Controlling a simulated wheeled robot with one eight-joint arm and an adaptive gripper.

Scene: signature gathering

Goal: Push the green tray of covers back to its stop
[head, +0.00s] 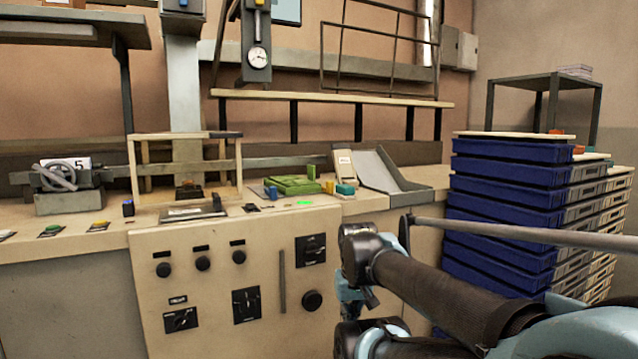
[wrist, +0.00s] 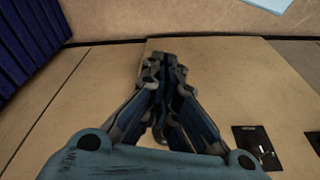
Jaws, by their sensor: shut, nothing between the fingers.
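The tray is not in the wrist view. My gripper (wrist: 165,62) is shut and empty in the wrist view, with its fingers together in front of the cream cabinet. In the head view it is partly hidden by my arm, below the worktop and to the right of the tray, apart from it.
Blue crates (head: 505,195) are stacked at the right, close to my arm. A grey chute (head: 385,172) stands right of the tray. A cream frame (head: 135,165) and a vice-like device (head: 68,195) stand to the left. The cabinet front carries knobs and black panels (wrist: 256,147).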

